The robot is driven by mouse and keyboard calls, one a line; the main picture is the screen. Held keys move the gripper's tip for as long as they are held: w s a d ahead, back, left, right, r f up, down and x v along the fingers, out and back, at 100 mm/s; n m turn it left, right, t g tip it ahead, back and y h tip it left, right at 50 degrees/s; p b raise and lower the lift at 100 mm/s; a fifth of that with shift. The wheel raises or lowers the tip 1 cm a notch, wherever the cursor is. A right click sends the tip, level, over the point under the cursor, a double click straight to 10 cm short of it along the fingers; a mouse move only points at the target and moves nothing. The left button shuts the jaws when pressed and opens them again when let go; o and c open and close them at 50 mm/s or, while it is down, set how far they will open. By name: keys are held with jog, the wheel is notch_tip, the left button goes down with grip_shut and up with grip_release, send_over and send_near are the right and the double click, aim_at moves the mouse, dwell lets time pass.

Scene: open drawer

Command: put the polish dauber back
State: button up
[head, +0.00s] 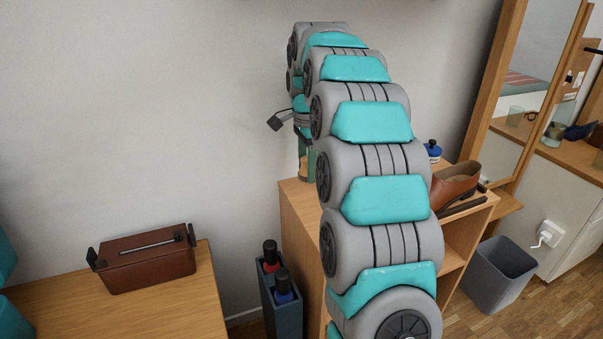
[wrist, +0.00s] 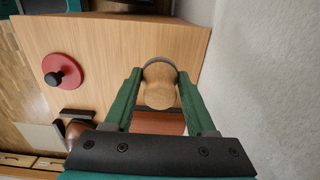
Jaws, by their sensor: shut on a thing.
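The polish dauber (wrist: 160,86), with a rounded pale wooden handle, sits between the green fingers of my gripper (wrist: 158,90) in the wrist view. My gripper is shut on it. A darker rim shows at its far end; the rest of it is hidden. In the head view my gripper (head: 305,160) is above the back left part of the wooden shelf unit (head: 296,215), close to the wall, and mostly hidden behind my arm. Whether the dauber touches the shelf top cannot be told.
A brown shoe (head: 456,186) and a blue-lidded jar (head: 432,151) stand on the shelf top. A red disc with a black knob (wrist: 62,72) shows there too. A dark caddy with bottles (head: 268,302), a brown box (head: 147,262) and a grey bin (head: 500,275) stand around.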

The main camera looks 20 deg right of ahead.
aim_at(301, 186)
jog(key=shift+w+a+f, duration=0.1)
jog(key=shift+w+a, duration=0.1)
jog(key=shift+w, duration=0.95)
jog(key=shift+f+p, duration=0.3)
jog(key=shift+f, duration=1.5)
jog(key=shift+f, duration=0.15)
jog(key=o, duration=1)
jog(key=shift+r+p, duration=0.5)
jog(key=shift+r, duration=5.7)
jog(key=shift+s+a, duration=0.1)
